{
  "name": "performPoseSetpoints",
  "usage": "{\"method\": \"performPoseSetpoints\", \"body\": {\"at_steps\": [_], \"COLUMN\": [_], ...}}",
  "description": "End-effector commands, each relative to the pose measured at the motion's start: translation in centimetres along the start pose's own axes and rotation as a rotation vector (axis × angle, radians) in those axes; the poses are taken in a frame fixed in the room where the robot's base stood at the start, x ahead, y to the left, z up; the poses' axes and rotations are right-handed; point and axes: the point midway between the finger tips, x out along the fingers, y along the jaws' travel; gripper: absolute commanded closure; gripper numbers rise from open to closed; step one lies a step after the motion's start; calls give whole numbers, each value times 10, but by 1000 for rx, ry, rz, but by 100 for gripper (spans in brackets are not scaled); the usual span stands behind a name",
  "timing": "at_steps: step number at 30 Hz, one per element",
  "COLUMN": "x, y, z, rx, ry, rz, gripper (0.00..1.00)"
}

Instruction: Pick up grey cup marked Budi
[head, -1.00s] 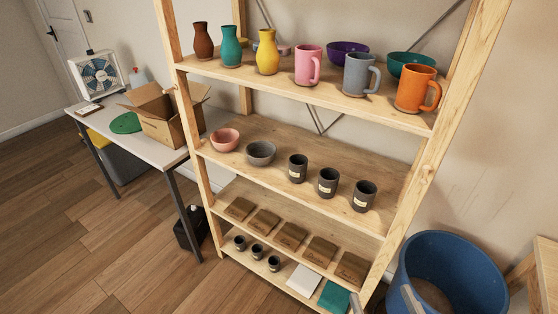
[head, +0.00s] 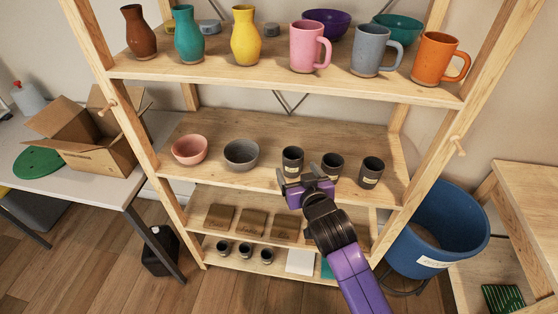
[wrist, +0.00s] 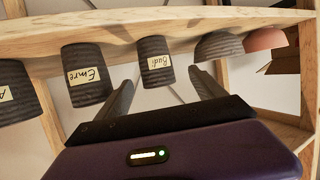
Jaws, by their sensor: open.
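The grey cup marked Budi (head: 292,158) is the leftmost of three dark grey cups on the middle shelf, beside the grey bowl. In the wrist view the Budi cup (wrist: 155,66), with its pale name label, appears upside down between my fingertips. My gripper (head: 297,176) is open and in front of this cup, at the shelf's front edge. I cannot tell whether the fingers reach around the cup. The cup marked Emre (wrist: 86,76) is next to it and also shows in the head view (head: 332,167).
The third grey cup (head: 371,172) stands to the right. A grey bowl (head: 241,155) and a pink bowl (head: 189,150) stand to the left. The shelf above holds vases and mugs. A blue bin (head: 440,230) stands right of the rack.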

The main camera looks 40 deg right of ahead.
Motion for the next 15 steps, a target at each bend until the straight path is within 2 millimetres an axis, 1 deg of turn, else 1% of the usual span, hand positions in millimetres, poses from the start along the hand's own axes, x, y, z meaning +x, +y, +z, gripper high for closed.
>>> {"method": "performPoseSetpoints", "body": {"at_steps": [2, 5, 15], "x": [1, 7, 42], "y": [2, 2, 4], "z": [3, 4, 2], "rx": [7, 15, 14], "ry": [-14, -19, -17], "rz": [6, 7, 7], "gripper": [21, 21, 21]}}
